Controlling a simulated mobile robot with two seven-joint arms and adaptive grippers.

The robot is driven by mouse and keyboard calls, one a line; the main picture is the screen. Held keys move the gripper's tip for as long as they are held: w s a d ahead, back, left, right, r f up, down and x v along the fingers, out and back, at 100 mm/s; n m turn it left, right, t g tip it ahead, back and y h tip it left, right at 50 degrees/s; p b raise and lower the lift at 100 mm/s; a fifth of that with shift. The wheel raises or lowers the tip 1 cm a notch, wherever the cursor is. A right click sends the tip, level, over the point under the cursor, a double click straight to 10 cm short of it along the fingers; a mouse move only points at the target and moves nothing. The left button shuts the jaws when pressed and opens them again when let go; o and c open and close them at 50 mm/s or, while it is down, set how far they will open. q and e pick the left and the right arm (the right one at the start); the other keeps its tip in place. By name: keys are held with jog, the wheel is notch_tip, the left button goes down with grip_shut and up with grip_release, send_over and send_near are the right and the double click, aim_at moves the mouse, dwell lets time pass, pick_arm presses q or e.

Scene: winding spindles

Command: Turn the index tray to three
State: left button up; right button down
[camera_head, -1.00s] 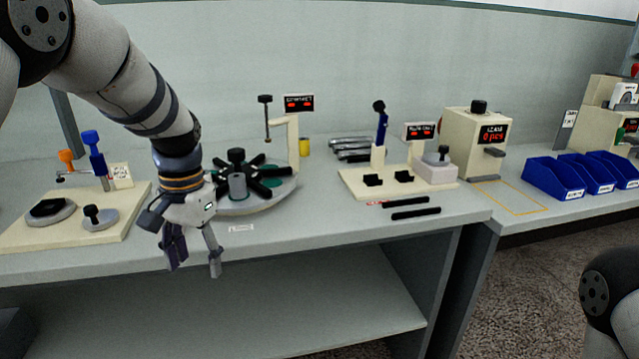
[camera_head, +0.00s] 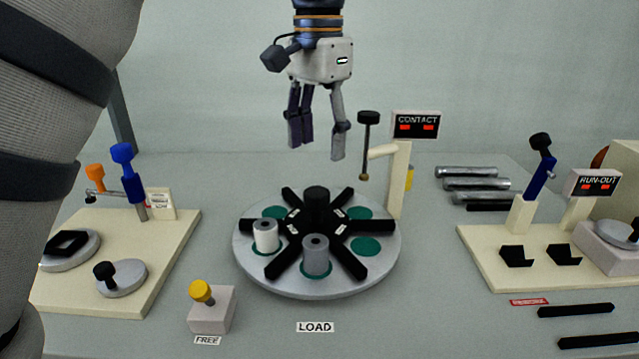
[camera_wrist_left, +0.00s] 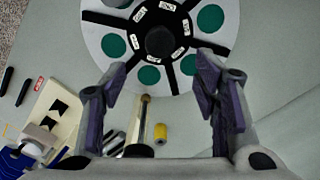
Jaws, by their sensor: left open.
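The index tray (camera_head: 257,287) is a round grey disc on the bench with a black central knob (camera_head: 316,200), black radial arms and green pads. A white hollow cylinder (camera_head: 265,236) and a grey one (camera_head: 316,256) stand on two pads near its front. Small white labels mark the arms; I cannot read their numbers. My left gripper (camera_head: 318,150) is open and empty, hanging fingers-down above the knob and apart from it. In the left wrist view the tray (camera_wrist_left: 93,40) and knob (camera_wrist_left: 160,43) show beyond the open fingers (camera_wrist_left: 160,75). My right gripper is out of view.
The CONTACT post (camera_head: 398,180), with its black-topped rod (camera_head: 368,118), stands close at the tray's back right. A yellow-knobbed block (camera_head: 211,308) labelled FREE stands front left. A LOAD label (camera_head: 315,327) lies in front. Fixture boards flank the tray at left (camera_head: 165,240) and right (camera_head: 480,250).

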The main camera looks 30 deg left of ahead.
aim_at(319, 191)
pick_arm(q)
notch_tip(319, 191, down, 10)
jog(key=shift+r, duration=0.1)
jog(key=shift+c, duration=0.2)
grip_shut()
